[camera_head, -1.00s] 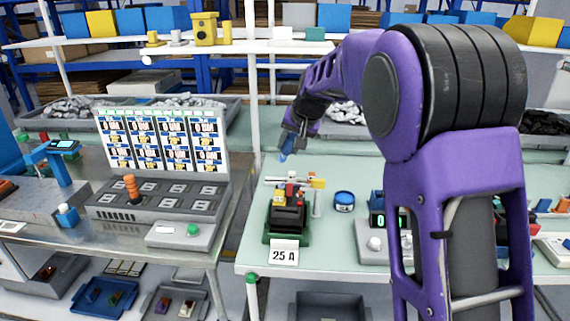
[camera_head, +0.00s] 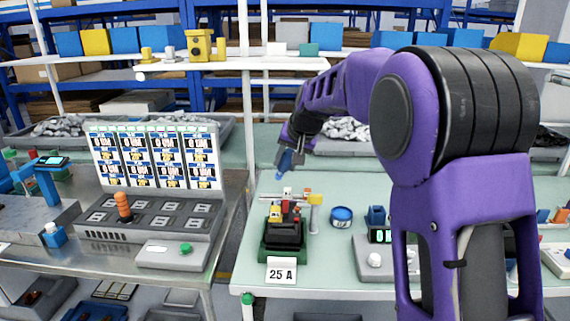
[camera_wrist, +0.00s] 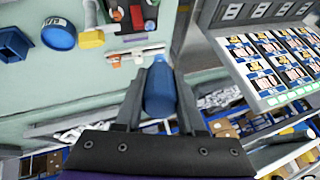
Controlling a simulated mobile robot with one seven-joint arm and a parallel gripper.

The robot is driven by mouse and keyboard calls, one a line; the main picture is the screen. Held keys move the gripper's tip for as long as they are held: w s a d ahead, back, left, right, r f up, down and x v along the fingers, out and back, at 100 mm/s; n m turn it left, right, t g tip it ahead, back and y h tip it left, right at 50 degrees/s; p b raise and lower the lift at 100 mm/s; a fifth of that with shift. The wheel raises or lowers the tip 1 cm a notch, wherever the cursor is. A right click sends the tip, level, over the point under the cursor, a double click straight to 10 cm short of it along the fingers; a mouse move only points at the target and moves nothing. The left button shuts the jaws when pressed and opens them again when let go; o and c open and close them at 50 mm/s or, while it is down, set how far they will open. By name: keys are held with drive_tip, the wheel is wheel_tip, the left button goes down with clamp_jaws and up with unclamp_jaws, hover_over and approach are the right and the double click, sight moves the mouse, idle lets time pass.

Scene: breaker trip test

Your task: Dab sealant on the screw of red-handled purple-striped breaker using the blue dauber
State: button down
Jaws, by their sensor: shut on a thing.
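My gripper (camera_head: 288,157) is shut on the blue dauber (camera_wrist: 160,90); the dauber also shows in the head view (camera_head: 284,161), its tip pointing down. In the wrist view the red handle (camera_wrist: 137,18) lies beyond the dauber's tip.
A blue round tin (camera_head: 341,213) and a yellow-topped post (camera_head: 314,200) stand right of the breaker. A device with a green display (camera_head: 381,236) is further right. A grey panel with an orange handle (camera_head: 124,207) is on the left table, across a gap.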

wheel_tip(320, 180, down, 7)
drive_tip(key=b, duration=0.5)
drive_tip(key=shift+f, duration=0.2)
drive_tip(key=shift+a+f, duration=0.1)
drive_tip(key=shift+a, duration=0.7)
drive_tip(key=shift+d, duration=1.05)
drive_tip(key=shift+a, duration=1)
drive_tip(key=shift+d+r+p, duration=0.25)
drive_tip(key=shift+d+p, duration=0.15)
drive_tip(key=shift+d, duration=0.35)
drive_tip(key=shift+r+p, duration=2.5)
drive_tip(key=shift+r, duration=1.35)
drive_tip(key=shift+f, duration=0.1)
